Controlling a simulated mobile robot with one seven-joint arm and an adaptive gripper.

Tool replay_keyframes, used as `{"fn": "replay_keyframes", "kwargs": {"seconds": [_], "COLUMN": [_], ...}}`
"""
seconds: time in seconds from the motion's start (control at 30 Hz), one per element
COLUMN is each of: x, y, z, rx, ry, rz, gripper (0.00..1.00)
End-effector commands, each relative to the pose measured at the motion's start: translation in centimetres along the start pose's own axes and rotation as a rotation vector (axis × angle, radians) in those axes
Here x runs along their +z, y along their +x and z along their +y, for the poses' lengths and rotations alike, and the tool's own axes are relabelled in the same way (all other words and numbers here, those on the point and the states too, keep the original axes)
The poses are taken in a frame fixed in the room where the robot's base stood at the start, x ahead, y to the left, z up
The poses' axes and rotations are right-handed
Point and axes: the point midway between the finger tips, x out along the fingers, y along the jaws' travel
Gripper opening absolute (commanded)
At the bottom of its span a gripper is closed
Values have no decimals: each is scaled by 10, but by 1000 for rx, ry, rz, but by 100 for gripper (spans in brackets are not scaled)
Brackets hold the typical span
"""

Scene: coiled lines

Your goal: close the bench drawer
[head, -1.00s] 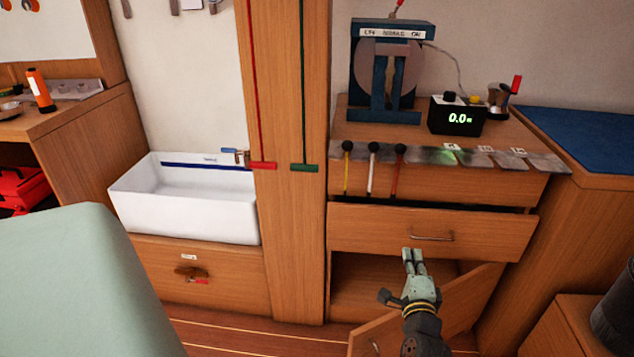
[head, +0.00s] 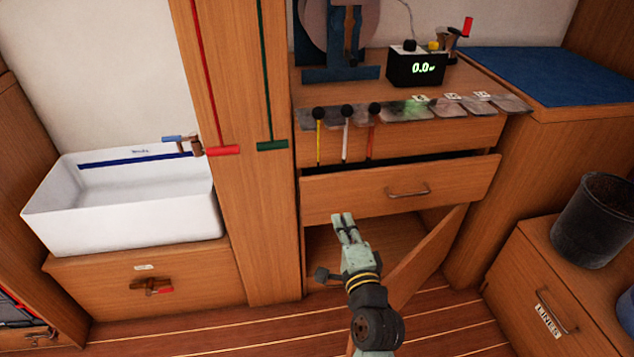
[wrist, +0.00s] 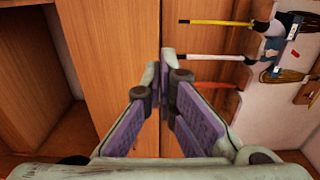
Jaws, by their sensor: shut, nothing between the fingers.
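The bench drawer (head: 350,195) is a wooden drawer with a metal bar handle (head: 408,191). It stands a little open, with a dark gap along its top edge. My gripper (head: 344,218) is shut and empty, in front of the drawer's lower left part and left of the handle in the head view. I cannot tell whether it touches the drawer front. In the wrist view the closed fingertips (wrist: 160,62) point at wooden panels.
Below the drawer, a cupboard door (head: 430,258) hangs open to the right of my arm. Yellow, white and red rods (head: 346,140) hang above the drawer. A chest labelled LINES (head: 545,300) with a dark bucket (head: 592,222) stands at right. A white sink (head: 125,205) is at left.

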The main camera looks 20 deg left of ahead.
Motion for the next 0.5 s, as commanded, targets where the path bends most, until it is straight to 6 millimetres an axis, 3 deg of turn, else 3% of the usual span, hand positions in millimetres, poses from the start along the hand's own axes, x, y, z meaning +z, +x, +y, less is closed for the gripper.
{"fn": "replay_keyframes", "kwargs": {"seconds": [0.5], "x": [2], "y": [100], "z": [-3], "rx": [-2], "ry": [2], "rz": [-3], "gripper": [0]}}
